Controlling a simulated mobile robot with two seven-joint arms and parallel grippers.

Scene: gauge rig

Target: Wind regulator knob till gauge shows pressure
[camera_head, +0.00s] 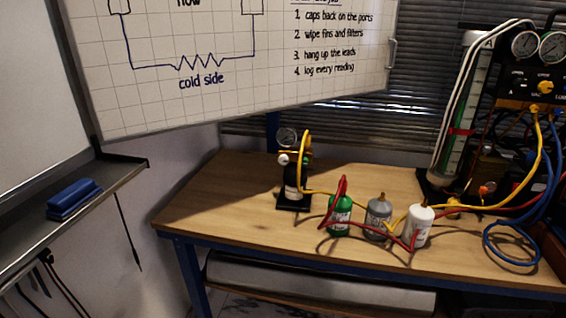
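A small rig with a round gauge (287,137) on top stands on the wooden bench (235,192) left of centre. The gauge's needle is too small to read. Below the gauge is a pale round part (284,159), which may be the regulator knob; I cannot tell for sure. A dark body with a white label (292,192) stands upright on a black base plate (294,205). A yellow hose (303,160) loops up beside it and runs right. Neither of my grippers is in view.
A green bottle (340,218), a grey bottle (378,220) and a white bottle (419,228) stand right of the rig, with a red hose (372,233) among them. A manifold with two gauges (525,44) and a blue hose (492,250) are at the right. The bench's left end is clear.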

